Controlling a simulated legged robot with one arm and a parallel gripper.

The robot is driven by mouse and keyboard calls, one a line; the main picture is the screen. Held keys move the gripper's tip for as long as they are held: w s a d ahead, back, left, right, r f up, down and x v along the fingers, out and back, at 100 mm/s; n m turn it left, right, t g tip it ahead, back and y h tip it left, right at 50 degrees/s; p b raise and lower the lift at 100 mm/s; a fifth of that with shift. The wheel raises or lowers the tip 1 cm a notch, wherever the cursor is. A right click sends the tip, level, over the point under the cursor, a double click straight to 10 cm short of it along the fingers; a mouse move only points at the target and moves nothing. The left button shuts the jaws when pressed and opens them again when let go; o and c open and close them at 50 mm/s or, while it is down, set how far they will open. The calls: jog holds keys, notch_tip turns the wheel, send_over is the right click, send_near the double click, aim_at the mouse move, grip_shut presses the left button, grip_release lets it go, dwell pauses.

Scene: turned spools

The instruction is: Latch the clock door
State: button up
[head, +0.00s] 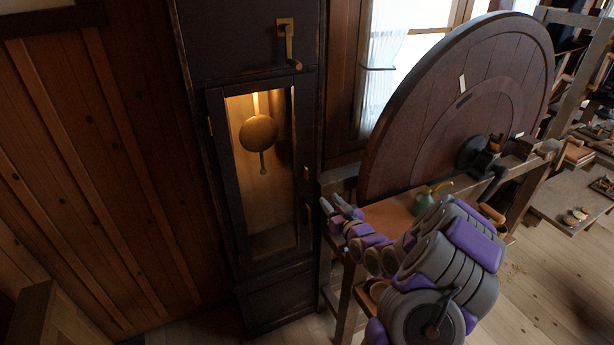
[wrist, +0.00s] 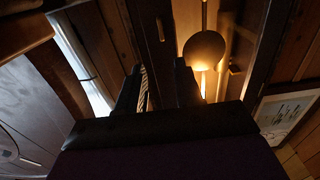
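The tall dark clock case stands left of centre in the head view. Its glazed door (head: 218,150) sits in or close to its frame; I cannot tell whether it is slightly ajar. Behind the glass hangs a round brass pendulum (head: 258,132), also in the wrist view (wrist: 204,49). A small brass fitting (head: 306,172) and a dark upright handle (head: 308,211) are at the door's right side. My gripper (head: 335,206) is just right of that edge, apart from it. In the wrist view its two fingers (wrist: 160,88) stand apart with nothing held between them.
A brass crank (head: 287,42) juts from the upper case. A framed picture (wrist: 286,112) shows right in the wrist view.

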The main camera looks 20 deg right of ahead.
jog(key=w+b, duration=0.1)
jog(key=w, duration=1.5)
jog(key=shift+a+b, duration=0.35)
grip_shut()
jog(key=shift+f, duration=0.1)
